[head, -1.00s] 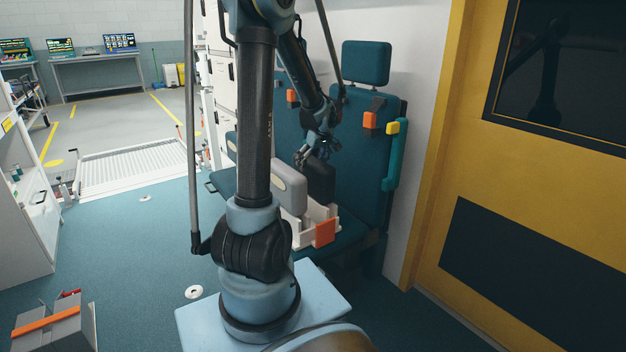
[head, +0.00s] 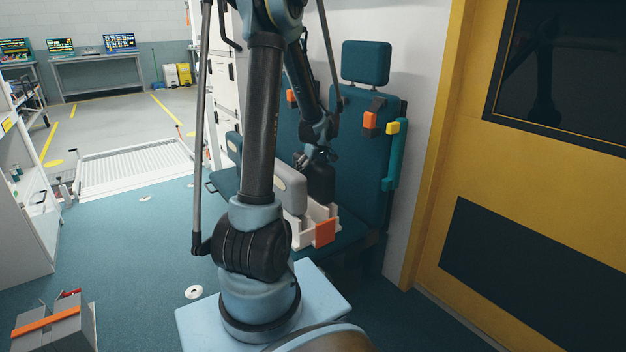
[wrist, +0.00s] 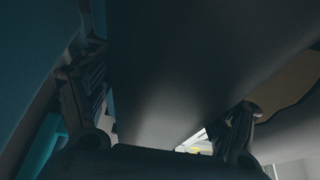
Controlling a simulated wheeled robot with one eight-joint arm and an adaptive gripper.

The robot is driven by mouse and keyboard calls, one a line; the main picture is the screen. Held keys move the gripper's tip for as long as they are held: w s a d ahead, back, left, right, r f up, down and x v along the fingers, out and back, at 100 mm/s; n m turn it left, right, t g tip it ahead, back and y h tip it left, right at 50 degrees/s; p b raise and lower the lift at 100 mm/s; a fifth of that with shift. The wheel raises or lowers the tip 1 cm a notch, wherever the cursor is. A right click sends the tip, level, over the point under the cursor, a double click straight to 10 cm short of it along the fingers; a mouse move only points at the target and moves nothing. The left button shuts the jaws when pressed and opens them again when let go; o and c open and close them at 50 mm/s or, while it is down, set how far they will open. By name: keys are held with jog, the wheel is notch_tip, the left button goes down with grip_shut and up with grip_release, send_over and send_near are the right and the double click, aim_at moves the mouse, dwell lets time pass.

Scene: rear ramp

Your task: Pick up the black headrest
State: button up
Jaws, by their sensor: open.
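The black headrest (head: 320,186) stands upright in a white holder (head: 322,216) on the teal seat, beside a grey headrest (head: 291,188). My gripper (head: 318,160) is at the top of the black headrest in the head view, partly hidden by my own arm. In the wrist view the dark headrest (wrist: 180,70) fills the middle, and the fingers of my gripper (wrist: 165,110) stand open on either side of it. I cannot tell whether either finger touches it.
A teal seat back with a teal headrest (head: 366,62) stands right behind my gripper. A yellow door (head: 530,185) is at the right. A grey box with an orange strap (head: 52,325) lies at the lower left. The floor at left is mostly clear.

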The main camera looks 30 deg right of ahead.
jog(key=shift+f, duration=0.2)
dwell(0.4)
jog(key=shift+c, duration=0.6)
jog(key=c, duration=1.2)
